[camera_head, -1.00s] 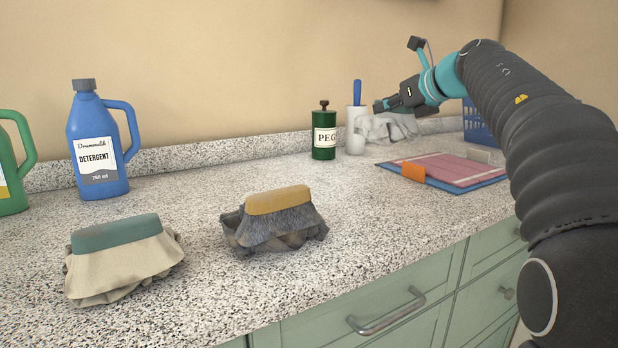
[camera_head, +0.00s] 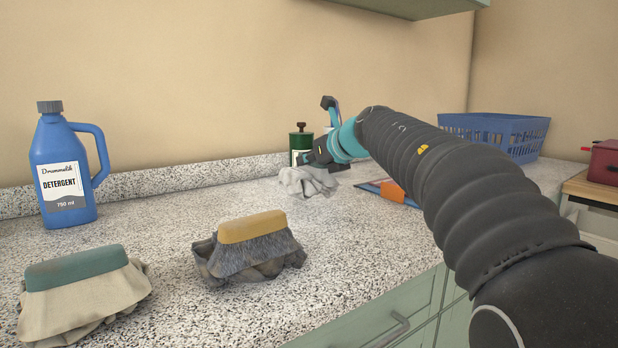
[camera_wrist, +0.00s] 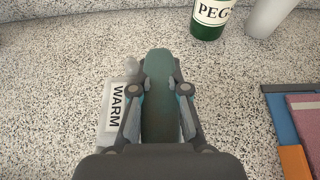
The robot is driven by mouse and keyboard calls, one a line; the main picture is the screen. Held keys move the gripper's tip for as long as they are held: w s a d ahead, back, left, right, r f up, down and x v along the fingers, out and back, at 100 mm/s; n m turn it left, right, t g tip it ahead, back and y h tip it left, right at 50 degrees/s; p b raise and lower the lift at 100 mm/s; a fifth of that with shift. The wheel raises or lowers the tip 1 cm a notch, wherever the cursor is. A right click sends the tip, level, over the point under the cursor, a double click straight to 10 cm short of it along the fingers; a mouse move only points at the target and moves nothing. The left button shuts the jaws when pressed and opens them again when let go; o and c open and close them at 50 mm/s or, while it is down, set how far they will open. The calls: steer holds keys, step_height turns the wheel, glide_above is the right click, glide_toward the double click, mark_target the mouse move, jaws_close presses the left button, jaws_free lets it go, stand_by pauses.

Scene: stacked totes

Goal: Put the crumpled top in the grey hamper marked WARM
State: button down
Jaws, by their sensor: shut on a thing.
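My gripper (camera_wrist: 160,92) is shut on a long dark green block (camera_wrist: 160,110). In the head view a crumpled pale grey cloth (camera_head: 303,182) hangs at my gripper (camera_head: 312,165); whether it touches the counter I cannot tell. In the wrist view a pale strip printed WARM (camera_wrist: 115,106) lies just left of my fingers; what it belongs to is mostly hidden. A beige cloth (camera_head: 88,305) with a teal block (camera_head: 75,267) on top sits front left. A dark grey cloth (camera_head: 268,266) under a yellow-backed brush (camera_head: 252,227) sits right of it.
A green PEGS canister (camera_head: 300,140) stands behind my gripper, with a white cylinder (camera_wrist: 270,15) beside it. A blue detergent bottle (camera_head: 65,175) stands at the left. A blue basket (camera_head: 500,135) is at the back right. A blue-and-pink folded stack (camera_wrist: 290,115) lies right of my gripper.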

steer(key=shift+f+b, duration=0.55)
steer(key=shift+f, duration=1.25)
steer(key=c, duration=1.2)
jaws_free()
steer(key=shift+f, duration=0.1)
